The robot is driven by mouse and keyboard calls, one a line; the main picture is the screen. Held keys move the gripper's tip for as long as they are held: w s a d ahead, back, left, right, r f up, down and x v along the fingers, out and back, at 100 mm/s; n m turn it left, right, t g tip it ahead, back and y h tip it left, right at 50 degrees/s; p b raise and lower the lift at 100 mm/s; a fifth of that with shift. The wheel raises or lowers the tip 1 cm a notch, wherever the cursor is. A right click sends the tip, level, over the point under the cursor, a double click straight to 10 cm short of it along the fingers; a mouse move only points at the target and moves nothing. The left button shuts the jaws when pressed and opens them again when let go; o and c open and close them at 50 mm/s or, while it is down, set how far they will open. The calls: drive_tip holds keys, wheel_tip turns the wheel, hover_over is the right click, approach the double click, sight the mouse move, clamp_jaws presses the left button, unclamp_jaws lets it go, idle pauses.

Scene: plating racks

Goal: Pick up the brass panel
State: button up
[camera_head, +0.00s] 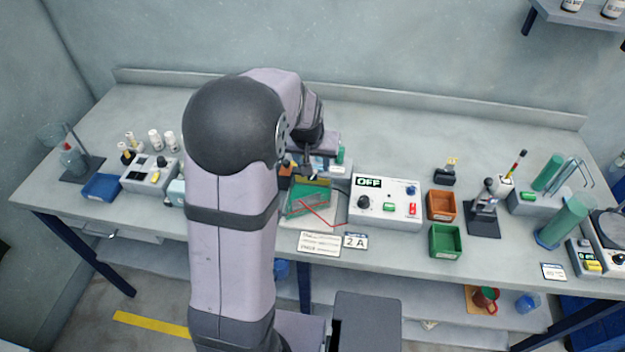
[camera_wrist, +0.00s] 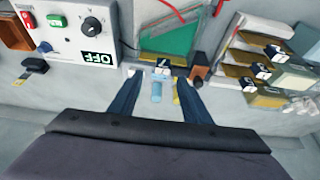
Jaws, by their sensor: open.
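My gripper (camera_wrist: 158,78) is open, with its two dark blue fingers spread apart in the wrist view. Between the fingers are a light blue piece (camera_wrist: 157,90) and a small dark and white clip-like part; I see no clear grip on either. Several brass-coloured flat panels (camera_wrist: 238,86) with dark and white clips lie in a rack to the right of the fingers, apart from them. I cannot tell which is the named panel. In the head view a small yellow, brass-like strip (camera_head: 314,181) shows below my gripper, partly hidden by my arm.
A green-filled tank (camera_wrist: 168,40) with red wires lies just beyond the fingertips. A control box reading OFF (camera_head: 384,203) stands to its right in the head view. Orange (camera_head: 441,205) and green (camera_head: 445,241) bins sit farther right. My arm hides part of the bench.

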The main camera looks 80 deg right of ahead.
drive_tip(key=p, duration=0.2)
hover_over(313, 182)
drive_tip(key=shift+a+f, duration=0.15)
drive_tip(key=shift+f, duration=1)
drive_tip(key=shift+a+f, duration=0.1)
drive_tip(key=shift+f, duration=1)
drive_tip(key=shift+c, duration=0.6)
clamp_jaws()
